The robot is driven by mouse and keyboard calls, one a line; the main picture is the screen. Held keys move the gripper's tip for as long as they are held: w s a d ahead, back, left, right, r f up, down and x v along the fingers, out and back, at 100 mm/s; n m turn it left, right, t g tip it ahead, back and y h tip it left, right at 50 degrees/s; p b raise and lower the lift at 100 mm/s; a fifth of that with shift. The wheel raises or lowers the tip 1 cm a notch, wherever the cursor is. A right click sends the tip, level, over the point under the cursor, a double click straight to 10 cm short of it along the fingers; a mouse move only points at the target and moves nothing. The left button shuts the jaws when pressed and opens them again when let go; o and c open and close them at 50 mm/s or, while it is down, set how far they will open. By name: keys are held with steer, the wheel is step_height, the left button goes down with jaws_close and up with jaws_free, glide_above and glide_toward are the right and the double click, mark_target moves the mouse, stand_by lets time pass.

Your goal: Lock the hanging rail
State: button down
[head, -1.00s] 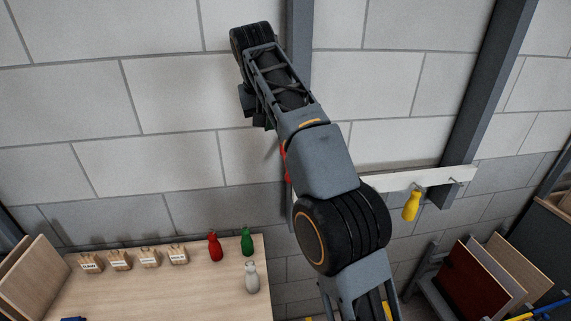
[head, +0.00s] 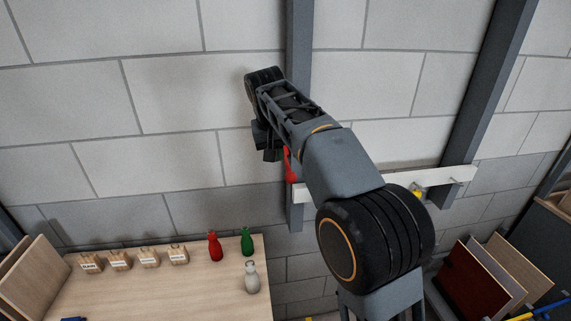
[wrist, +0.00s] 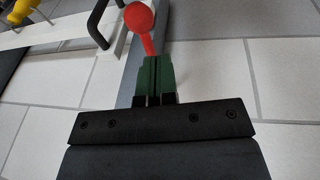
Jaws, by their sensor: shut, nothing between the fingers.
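The white hanging rail (head: 448,178) is on the wall, partly hidden behind my arm, and also shows in the wrist view (wrist: 60,32). A red lever with a round knob (wrist: 139,18) stands at the rail's left end, by a grey post. In the head view part of the red lever (head: 290,168) shows beside my arm. My gripper (wrist: 153,62) is shut and empty, its green fingertips at the lower end of the red stem in the picture. I cannot tell whether they touch it. In the head view my gripper (head: 272,154) is just left of the lever.
A wooden table (head: 190,290) at lower left holds red, green and white bottles and several labelled blocks. Boards (head: 475,275) stand at lower right. The wall left of my gripper is clear.

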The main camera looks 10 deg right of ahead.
mark_target(286, 175)
steer(key=shift+s+d+f, duration=0.2)
steer(key=shift+d+f, duration=0.2)
steer(key=shift+f, duration=0.4)
steer(key=shift+s+d+f, duration=0.2)
steer(key=shift+d+f, duration=0.2)
steer(key=shift+f, duration=0.35)
steer(key=shift+s+f, duration=0.15)
steer(key=shift+f, duration=1)
steer(key=a+v, duration=0.1)
steer(key=v, duration=1.2)
steer(key=shift+s+r, duration=0.15)
steer(key=shift+s+a, duration=0.1)
steer(key=shift+a, duration=0.05)
